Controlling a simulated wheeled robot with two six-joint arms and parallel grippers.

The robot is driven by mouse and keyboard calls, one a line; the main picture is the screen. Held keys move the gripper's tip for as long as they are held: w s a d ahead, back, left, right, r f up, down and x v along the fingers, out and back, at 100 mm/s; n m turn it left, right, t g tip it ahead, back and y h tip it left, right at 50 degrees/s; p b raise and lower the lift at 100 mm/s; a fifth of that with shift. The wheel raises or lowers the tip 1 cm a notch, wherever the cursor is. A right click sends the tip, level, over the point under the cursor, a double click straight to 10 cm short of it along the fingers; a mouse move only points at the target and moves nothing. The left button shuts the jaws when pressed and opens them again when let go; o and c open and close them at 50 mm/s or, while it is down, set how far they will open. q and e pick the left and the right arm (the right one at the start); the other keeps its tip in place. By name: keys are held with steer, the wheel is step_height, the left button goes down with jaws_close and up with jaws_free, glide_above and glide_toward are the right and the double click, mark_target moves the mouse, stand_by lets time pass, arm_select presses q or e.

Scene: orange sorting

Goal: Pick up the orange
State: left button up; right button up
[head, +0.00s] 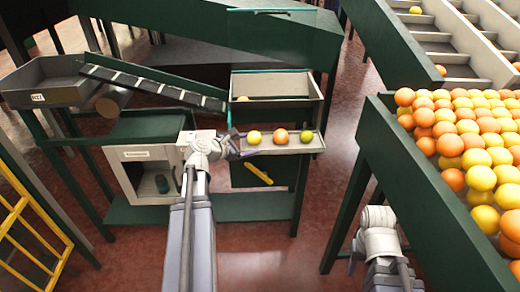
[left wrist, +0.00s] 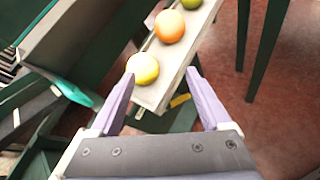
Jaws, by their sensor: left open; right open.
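The orange (head: 281,136) lies on a narrow pale tray (head: 262,149), between a yellow fruit (head: 254,137) and a green fruit (head: 307,137). My left gripper (head: 236,146) is at the tray's left end, beside the yellow fruit. In the left wrist view, its purple fingers (left wrist: 160,76) are spread and empty. The yellow fruit (left wrist: 143,68) shows by the left fingertip, and the orange (left wrist: 169,26) is farther along the tray. My right gripper (head: 378,252) is at lower right, away from the tray; its fingers are mostly hidden.
A large green-sided bin (head: 425,190) full of oranges and yellow fruit stands at right. An open box (head: 275,88) stands behind the tray, with a sloping conveyor (head: 150,86) to its left. A white cabinet (head: 138,157) is left of my left arm.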

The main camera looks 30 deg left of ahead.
mark_target(250, 139)
arm_select(q)
steer(key=shift+w+a+f+n+t+y+b, duration=0.2)
steer(key=shift+w+a+n+b, duration=0.1)
steer(key=shift+w+a+n, duration=0.25)
steer(key=shift+w+a+f+n+t+y+b, duration=0.1)
steer(key=shift+w+a+n+t+y+b, duration=0.1)
steer(key=shift+w+a+n+b, duration=0.3)
steer(key=x, duration=0.1)
steer(key=b+x, duration=0.1)
steer(key=x, duration=0.2)
steer(key=shift+a+f+b, duration=0.25)
steer(key=shift+a+b, duration=0.05)
steer(key=shift+b, duration=0.05)
steer(key=shift+w+d+f, duration=0.1)
steer(key=shift+w, duration=0.25)
steer(key=shift+c, duration=0.2)
steer(key=c, duration=1.1)
steer(key=shift+c, duration=0.2)
